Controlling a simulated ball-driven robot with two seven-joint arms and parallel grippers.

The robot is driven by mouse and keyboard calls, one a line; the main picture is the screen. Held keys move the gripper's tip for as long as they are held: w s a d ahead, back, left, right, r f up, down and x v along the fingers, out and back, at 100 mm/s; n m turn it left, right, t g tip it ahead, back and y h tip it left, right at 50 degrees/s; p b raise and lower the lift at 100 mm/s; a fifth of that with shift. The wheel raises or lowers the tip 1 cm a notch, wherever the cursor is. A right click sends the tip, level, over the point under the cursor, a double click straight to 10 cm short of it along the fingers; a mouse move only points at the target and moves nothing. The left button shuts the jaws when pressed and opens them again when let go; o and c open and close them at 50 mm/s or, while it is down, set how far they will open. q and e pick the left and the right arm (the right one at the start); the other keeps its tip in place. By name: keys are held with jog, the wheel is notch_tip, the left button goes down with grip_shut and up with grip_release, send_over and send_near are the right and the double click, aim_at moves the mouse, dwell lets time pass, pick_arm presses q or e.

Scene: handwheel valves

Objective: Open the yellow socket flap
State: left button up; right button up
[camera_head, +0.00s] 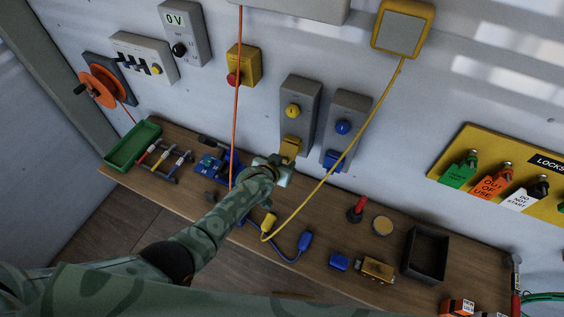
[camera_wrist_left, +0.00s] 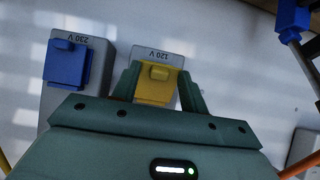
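The yellow socket flap (camera_head: 291,146) sits at the lower end of a grey wall box, below a yellow round knob, and looks closed. It also shows in the left wrist view (camera_wrist_left: 157,85), under a label reading 120 V that appears upside down. My left gripper (camera_head: 279,160) is at the flap from below. In the left wrist view its two fingers (camera_wrist_left: 158,84) stand apart, one on each side of the flap. The fingers look open; whether either touches the flap I cannot tell. My right gripper is not in view.
A grey box with a blue flap (camera_head: 333,160) is just right; it shows at left in the wrist view (camera_wrist_left: 66,64). An orange cord (camera_head: 238,90) and a yellow cable (camera_head: 352,150) hang nearby. The wooden shelf (camera_head: 325,215) below holds a green tray (camera_head: 133,146) and several loose items.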

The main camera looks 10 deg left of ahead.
pick_arm(q)
jog(key=shift+p+v, duration=0.8)
jog(key=shift+v, duration=0.35)
jog(key=v, duration=1.4)
jog(key=shift+f, duration=0.1)
